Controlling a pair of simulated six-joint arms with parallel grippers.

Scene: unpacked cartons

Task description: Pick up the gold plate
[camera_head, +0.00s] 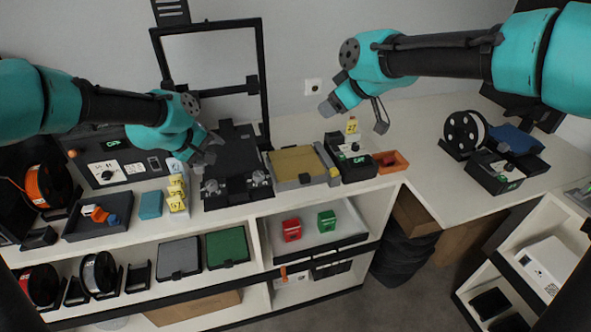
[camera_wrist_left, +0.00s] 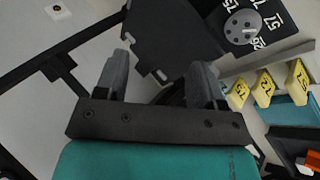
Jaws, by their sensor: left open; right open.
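The gold plate (camera_head: 297,163) lies flat on a grey holder (camera_head: 322,176) on the upper counter in the head view, right of the black printer-like frame. It does not show in the left wrist view. My left gripper (camera_head: 211,148) is open and empty, left of the plate over the black frame's base; its two fingers (camera_wrist_left: 160,78) stand apart in the left wrist view. My right gripper (camera_head: 356,112) is open and empty, up and to the right of the plate.
A black frame (camera_head: 264,85) rises left of the plate. Yellow numbered blocks (camera_head: 177,190) and a teal block (camera_head: 150,205) stand farther left. A dark box (camera_head: 356,165) and an orange tray (camera_head: 391,161) sit right of the plate. The right counter (camera_head: 440,185) has free room.

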